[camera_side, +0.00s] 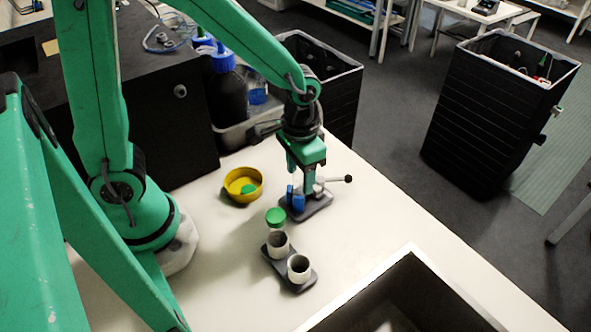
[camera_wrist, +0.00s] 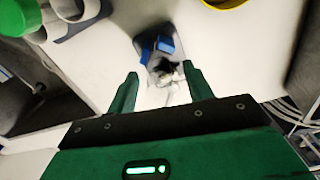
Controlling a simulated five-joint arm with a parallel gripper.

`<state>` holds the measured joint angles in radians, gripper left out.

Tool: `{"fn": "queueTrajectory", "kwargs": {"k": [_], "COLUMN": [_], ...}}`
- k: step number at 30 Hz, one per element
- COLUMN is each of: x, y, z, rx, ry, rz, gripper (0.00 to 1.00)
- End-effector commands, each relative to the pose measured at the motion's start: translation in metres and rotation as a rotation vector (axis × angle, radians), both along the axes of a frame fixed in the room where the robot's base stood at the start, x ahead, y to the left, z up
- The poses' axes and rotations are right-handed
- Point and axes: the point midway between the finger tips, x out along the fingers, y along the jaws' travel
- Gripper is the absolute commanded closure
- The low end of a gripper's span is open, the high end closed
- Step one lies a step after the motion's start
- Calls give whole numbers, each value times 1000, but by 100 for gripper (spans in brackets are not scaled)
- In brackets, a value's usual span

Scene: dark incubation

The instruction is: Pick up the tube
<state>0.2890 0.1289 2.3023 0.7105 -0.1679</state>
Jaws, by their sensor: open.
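A tube with a green cap (camera_side: 276,216) stands at the far end of a small dark rack (camera_side: 308,279); its cap shows at the top left of the wrist view (camera_wrist: 20,14). My gripper (camera_side: 303,187) is open above a dark stand (camera_side: 318,207) with a blue holder (camera_side: 298,202), to the right of the capped tube. In the wrist view the blue holder (camera_wrist: 158,46) lies just beyond my open fingers (camera_wrist: 160,78). A clear, shiny shape (camera_wrist: 165,72) shows between the fingers; I cannot tell whether it is a tube.
Two grey cups (camera_side: 278,243) (camera_side: 299,268) are in the rack. A lever with a dark knob (camera_side: 348,179) sticks out from the stand. An open dark box (camera_side: 415,262) is in front.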

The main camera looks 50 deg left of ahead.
Motion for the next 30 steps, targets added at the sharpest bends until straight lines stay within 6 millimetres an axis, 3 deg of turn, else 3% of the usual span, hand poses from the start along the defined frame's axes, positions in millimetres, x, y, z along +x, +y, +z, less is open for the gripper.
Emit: {"fn": "queueTrajectory", "kwargs": {"k": [17, 24, 30], "x": [0, 0, 0], "y": [0, 0, 0], "z": [-4, -4, -4], "rx": [0, 0, 0], "ry": [0, 0, 0], "rz": [0, 0, 0], "gripper": [49, 94, 96]}}
